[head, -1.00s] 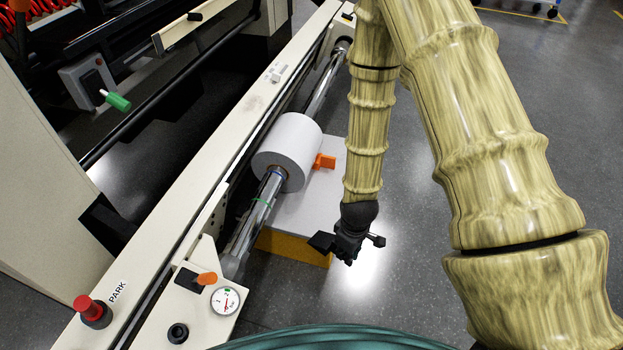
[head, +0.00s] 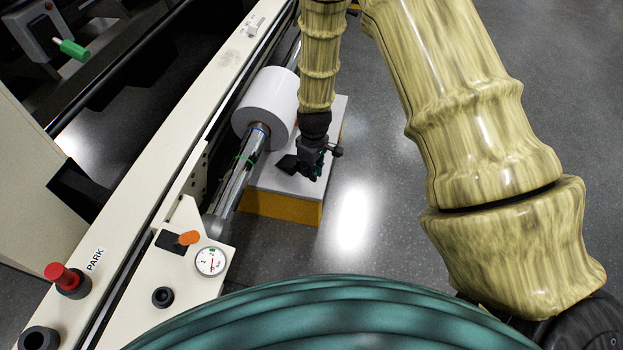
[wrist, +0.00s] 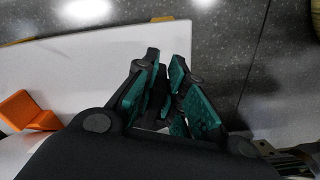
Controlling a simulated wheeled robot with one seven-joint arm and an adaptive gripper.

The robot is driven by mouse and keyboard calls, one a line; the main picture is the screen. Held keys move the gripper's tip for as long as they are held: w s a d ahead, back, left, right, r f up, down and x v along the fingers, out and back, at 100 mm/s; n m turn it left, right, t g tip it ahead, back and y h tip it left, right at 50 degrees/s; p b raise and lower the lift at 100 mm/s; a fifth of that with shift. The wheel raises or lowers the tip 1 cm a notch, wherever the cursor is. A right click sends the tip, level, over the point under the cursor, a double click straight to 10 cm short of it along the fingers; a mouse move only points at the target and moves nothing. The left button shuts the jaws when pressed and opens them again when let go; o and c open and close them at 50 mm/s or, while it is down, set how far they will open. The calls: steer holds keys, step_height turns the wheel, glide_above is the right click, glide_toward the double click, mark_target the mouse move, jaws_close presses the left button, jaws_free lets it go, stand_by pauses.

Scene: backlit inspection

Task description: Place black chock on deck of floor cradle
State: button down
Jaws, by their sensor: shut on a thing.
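The floor cradle is a low block with a white deck (head: 272,180) and a yellow side (head: 281,207). The deck also shows in the wrist view (wrist: 85,70). My gripper (head: 308,172) is over the deck, near its right edge, and its teal-padded fingers (wrist: 168,85) are shut on the black chock (head: 287,164). The chock is dark against the dark fingers and mostly hidden in the wrist view. I cannot tell whether it touches the deck.
An orange chock (wrist: 27,112) lies on the deck, left in the wrist view. A cream machine rail (head: 160,170) runs along the left. Grey floor (head: 400,240) is open at right.

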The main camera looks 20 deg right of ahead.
steer(key=shift+w+f+b, duration=0.1)
steer(key=shift+f+b, duration=1.05)
steer(key=shift+f, duration=0.65)
steer(key=shift+r, duration=0.1)
steer(key=c, duration=1.5)
jaws_free()
